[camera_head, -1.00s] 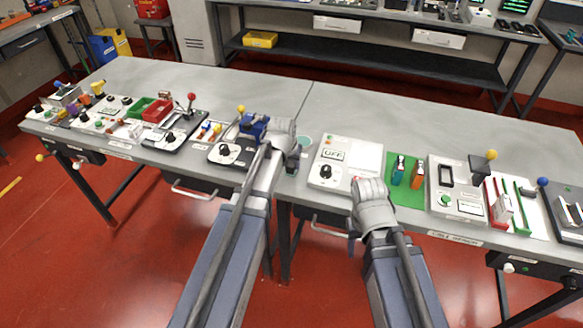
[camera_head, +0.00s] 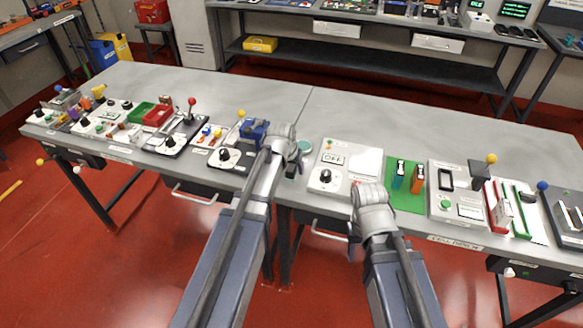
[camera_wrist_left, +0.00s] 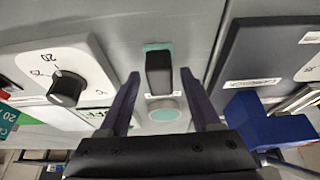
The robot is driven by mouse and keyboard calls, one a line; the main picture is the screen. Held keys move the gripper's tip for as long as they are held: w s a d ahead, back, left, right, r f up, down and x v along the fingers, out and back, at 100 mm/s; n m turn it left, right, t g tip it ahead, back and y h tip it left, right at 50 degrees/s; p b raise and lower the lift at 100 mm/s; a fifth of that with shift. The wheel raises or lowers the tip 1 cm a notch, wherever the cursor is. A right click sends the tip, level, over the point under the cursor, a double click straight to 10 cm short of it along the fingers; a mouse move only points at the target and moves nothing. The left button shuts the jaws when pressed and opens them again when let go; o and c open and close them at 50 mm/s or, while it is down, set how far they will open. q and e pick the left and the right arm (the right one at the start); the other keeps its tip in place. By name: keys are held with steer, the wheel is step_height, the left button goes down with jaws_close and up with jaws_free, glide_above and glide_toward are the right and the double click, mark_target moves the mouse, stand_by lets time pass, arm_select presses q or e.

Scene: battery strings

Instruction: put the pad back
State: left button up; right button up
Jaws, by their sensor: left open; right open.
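A dark upright block (camera_wrist_left: 159,72) stands on a teal patch (camera_wrist_left: 157,47) on the grey table. A round pale-teal disc (camera_wrist_left: 165,114) lies beside it, with a small white label between them. I cannot tell for certain which of these is the pad. In the head view the block (camera_head: 292,168) is near the front edge and the disc (camera_head: 304,145) is behind it. My left gripper (camera_wrist_left: 160,75) is open and empty, a finger on each side of the block, apart from it. My right gripper (camera_head: 362,188) is open near the table's front edge; its fingers are mostly hidden.
A white panel with a black dial (camera_head: 326,176) stands right of the block. A dark panel (camera_head: 229,157) and a blue part (camera_head: 253,131) lie to the left. A green mat (camera_head: 406,197) with coloured holders is near my right gripper. The table's rear is clear.

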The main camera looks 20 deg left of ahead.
arm_select(q)
steer(key=p+v, duration=1.1)
steer(key=v, duration=0.1)
steer(key=s+d+m+g, duration=0.1)
steer(key=s+d+g, duration=0.1)
steer(key=s+d, duration=0.4)
steer(key=s+d+f+m+g+y, duration=0.1)
steer(key=s+d+m+g, duration=0.1)
steer(key=s+d, duration=0.5)
steer(key=s+g, duration=0.1)
steer(key=s, duration=0.5)
steer(key=shift+s+d+f+y, duration=0.2)
steer(key=shift+s+d+y, duration=0.05)
steer(key=shift+y, duration=0.05)
